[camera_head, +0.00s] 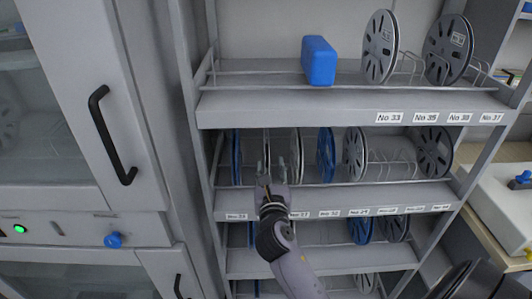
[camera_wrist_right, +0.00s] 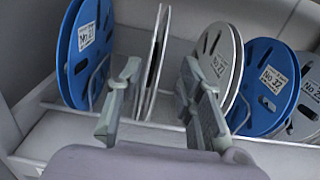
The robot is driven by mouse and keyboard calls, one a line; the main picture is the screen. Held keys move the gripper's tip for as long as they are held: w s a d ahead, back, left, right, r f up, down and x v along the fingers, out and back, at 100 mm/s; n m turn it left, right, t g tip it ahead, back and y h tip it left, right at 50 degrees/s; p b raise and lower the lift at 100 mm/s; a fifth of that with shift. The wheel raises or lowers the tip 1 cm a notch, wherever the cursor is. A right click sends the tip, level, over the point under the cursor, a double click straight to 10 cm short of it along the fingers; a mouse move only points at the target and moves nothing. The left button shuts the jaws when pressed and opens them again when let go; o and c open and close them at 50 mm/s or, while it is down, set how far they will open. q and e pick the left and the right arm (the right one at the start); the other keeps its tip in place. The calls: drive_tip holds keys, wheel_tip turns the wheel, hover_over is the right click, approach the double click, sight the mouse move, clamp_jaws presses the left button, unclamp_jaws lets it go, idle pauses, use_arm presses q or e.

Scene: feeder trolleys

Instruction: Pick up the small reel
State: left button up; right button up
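My right gripper (camera_head: 271,172) is in front of the middle shelf of the trolley, fingers pointing into the rack. In the wrist view the right gripper (camera_wrist_right: 160,98) is open, its two fingers well apart. A thin grey reel (camera_wrist_right: 157,62), seen nearly edge-on, stands upright beyond the gap between the fingers, with no visible contact. A grey reel with a label (camera_wrist_right: 216,62) stands just right of it, partly behind the right finger. A blue reel (camera_wrist_right: 83,50) stands to the left. I cannot tell which one is the small reel. My left gripper is not in view.
More blue (camera_wrist_right: 264,85) and grey reels stand to the right. The upper shelf (camera_head: 290,108) holds a blue box (camera_head: 319,61) and grey reels (camera_head: 380,47). Wire dividers separate slots. A cabinet with a black handle (camera_head: 112,135) is at the left; a worktop is at the right.

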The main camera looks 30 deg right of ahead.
drive_tip(key=x, duration=0.4)
drive_tip(key=p+x, duration=0.1)
drive_tip(key=x, duration=0.3)
drive_tip(key=shift+w+a, duration=0.2)
drive_tip(key=shift+a, duration=0.2)
drive_tip(key=shift+w+d, duration=0.2)
drive_tip(key=shift+w, duration=0.1)
drive_tip(key=shift+s, duration=0.1)
drive_tip(key=shift+c, duration=0.7)
clamp_jaws()
